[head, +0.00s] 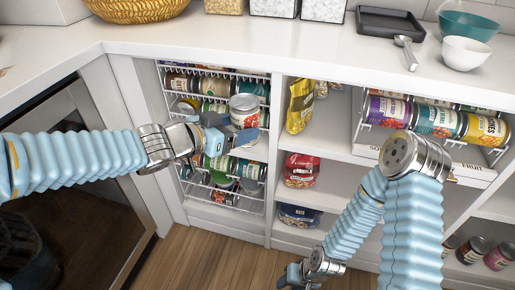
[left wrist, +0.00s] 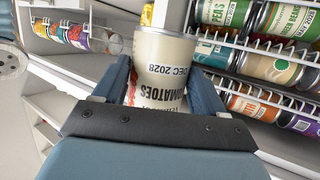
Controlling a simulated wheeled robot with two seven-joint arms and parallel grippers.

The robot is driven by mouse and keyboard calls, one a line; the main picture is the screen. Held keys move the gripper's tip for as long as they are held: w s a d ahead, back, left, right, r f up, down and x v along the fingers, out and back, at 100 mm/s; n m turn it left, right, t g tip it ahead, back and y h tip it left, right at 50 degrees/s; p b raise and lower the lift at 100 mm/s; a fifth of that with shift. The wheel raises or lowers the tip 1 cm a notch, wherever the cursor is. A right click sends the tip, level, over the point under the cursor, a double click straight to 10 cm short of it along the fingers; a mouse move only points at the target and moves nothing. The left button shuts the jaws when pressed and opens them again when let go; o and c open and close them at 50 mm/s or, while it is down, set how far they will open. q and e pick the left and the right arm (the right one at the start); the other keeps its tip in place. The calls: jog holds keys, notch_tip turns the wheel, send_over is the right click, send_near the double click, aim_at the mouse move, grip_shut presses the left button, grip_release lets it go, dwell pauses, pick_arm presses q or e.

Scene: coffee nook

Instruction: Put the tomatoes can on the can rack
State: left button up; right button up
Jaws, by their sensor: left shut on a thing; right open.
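The tomatoes can (head: 245,108) has a cream label and a bare metal end; in the left wrist view (left wrist: 163,65) the word "TOMATOES" is readable. My left gripper (head: 232,130) is shut on it, with one finger on each side, and holds it in front of the can rack. The white wire can rack (head: 262,75) stands in the left cabinet, with several cans lying in its tiers; the can and gripper hide part of its middle. My right gripper (head: 292,277) is low at the bottom edge, apart from the rack; its fingers are small and partly cut off.
A second wire rack (head: 366,118) with several cans stands on the right shelf. Bags, including a red one (head: 300,170), fill the middle shelves. The counter (head: 260,38) overhangs above, holding a tray (head: 390,23) and bowls (head: 466,52). Open wooden floor (head: 200,260) lies below.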

pick_arm(q)
jog(key=shift+m+g+h, duration=0.4)
jog(key=w+d+f+b, duration=0.1)
jog(key=w+f, duration=0.1)
jog(key=w, duration=0.1)
jog(key=w+d+f+b, duration=0.1)
jog(key=w+f, duration=0.2)
jog(key=w, duration=0.1)
jog(key=w+d+f+b, duration=0.1)
jog(key=w+f+b, duration=0.1)
jog(key=w+f, duration=0.1)
jog(key=shift+w+f, duration=0.1)
jog(key=shift+w, duration=0.3)
jog(key=f+b, duration=0.1)
jog(key=f, duration=0.1)
jog(key=w+f+b, duration=0.1)
jog(key=f, duration=0.1)
jog(key=shift+f, duration=0.15)
jog(key=shift+s, duration=0.1)
jog(key=o, duration=1.2)
jog(key=shift+f, duration=0.1)
jog(key=shift+c, duration=0.2)
